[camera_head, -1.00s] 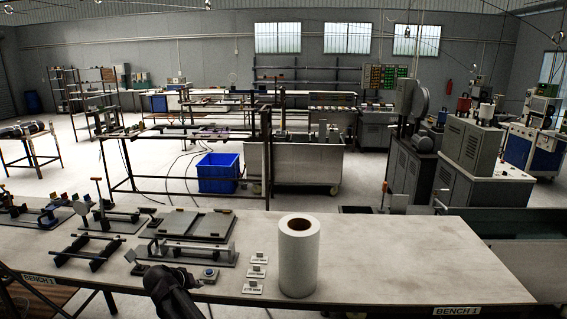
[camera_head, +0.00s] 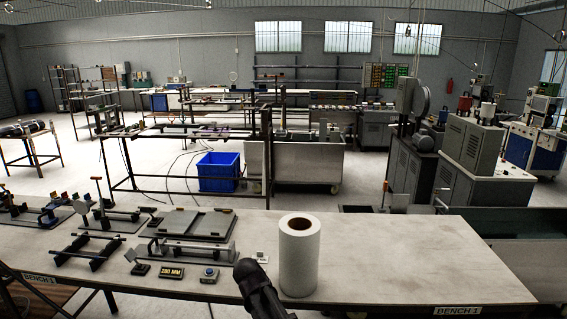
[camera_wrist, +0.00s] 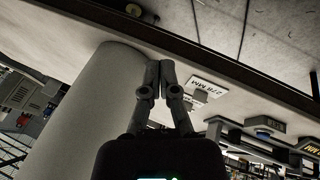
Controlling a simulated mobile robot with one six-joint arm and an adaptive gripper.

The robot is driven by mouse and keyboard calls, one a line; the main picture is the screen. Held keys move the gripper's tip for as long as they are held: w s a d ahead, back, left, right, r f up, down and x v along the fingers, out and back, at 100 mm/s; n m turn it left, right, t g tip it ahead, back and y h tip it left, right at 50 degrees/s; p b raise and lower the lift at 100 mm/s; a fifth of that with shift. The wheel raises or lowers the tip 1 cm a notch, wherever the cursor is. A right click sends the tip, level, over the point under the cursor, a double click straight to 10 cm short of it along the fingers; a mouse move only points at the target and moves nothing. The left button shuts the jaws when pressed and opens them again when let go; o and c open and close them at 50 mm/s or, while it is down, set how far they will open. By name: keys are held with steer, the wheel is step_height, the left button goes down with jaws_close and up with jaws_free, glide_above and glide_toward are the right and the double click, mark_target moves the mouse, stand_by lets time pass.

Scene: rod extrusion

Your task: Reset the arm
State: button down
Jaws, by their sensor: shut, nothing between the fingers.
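My gripper (camera_wrist: 160,75) shows in the wrist view with its two dark fingers together and nothing between them. It is close beside the large white roll (camera_wrist: 88,112); I cannot tell whether they touch. In the head view my dark arm (camera_head: 258,290) reaches over the front of the bench (camera_head: 400,260), just left of the white roll (camera_head: 299,258). The arm hides some of the small label stands there. One small white label (camera_wrist: 208,86) lies near the fingertips in the wrist view.
A black display reading 280 MM (camera_head: 171,271) and a small button box (camera_head: 209,274) stand left of my arm. A metal fixture (camera_head: 190,250) and a flat plate (camera_head: 190,224) are behind them. The bench right of the roll is clear.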

steer(key=s+d+f+m+g+y, duration=0.1)
steer(key=s+d+g, duration=0.1)
steer(key=s+d, duration=0.5)
steer(key=s+d+f+m+g+y, duration=0.1)
steer(key=s+d+g+y, duration=0.1)
steer(key=s+d, duration=0.5)
steer(key=shift+d+y, duration=0.3)
steer(key=shift+d, duration=3.1)
